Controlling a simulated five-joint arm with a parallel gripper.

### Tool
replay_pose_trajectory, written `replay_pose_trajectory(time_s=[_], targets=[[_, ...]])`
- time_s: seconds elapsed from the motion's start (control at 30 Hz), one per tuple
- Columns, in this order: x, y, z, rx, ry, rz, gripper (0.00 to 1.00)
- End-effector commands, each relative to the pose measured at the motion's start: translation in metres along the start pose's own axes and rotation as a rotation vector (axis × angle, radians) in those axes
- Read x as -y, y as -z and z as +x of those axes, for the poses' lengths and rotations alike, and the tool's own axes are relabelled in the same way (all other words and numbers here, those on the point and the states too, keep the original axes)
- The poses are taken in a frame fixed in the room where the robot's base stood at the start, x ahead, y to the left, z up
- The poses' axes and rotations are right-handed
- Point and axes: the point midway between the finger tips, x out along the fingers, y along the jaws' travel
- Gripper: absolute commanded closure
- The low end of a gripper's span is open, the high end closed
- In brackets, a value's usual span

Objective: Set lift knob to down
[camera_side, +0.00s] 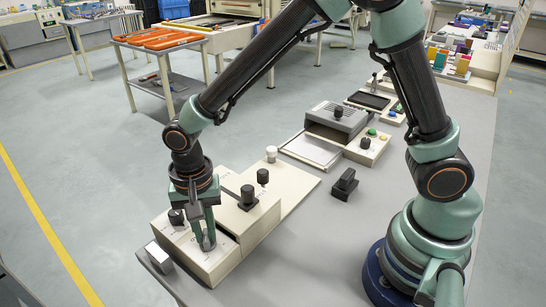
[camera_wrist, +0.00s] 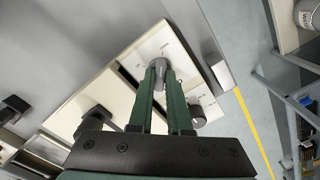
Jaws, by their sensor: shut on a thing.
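A grey knob (camera_side: 208,243) stands on the sloped top of a cream control box (camera_side: 208,268) at the front edge of the bench. My gripper (camera_side: 203,236) points down at it, with its green fingers on either side of the knob. In the wrist view the fingertips (camera_wrist: 161,74) are closed against the grey knob (camera_wrist: 158,64). A second, darker knob (camera_side: 176,217) sits on the same box, and it also shows in the wrist view (camera_wrist: 197,116). The labels are too small to read, so I cannot tell the knob's setting. The fingers hide part of it.
Behind the box is a cream block with a black knob (camera_side: 247,198), and a flat panel with further knobs (camera_side: 263,177). A loose black block (camera_side: 345,184) lies on the grey bench. A small metal-faced block (camera_side: 158,257) sits at the bench's left edge.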

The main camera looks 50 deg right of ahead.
Motion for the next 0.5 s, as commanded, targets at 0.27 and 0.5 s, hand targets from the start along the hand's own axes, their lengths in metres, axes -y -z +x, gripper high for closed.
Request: replay_pose_trajectory(time_s=[0.27, 0.5], targets=[[0.0002, 0.0004, -0.0019, 0.000, 0.001, 0.065, 1.00], [0.0002, 0.0004, -0.0019, 0.000, 0.001, 0.073, 1.00]])
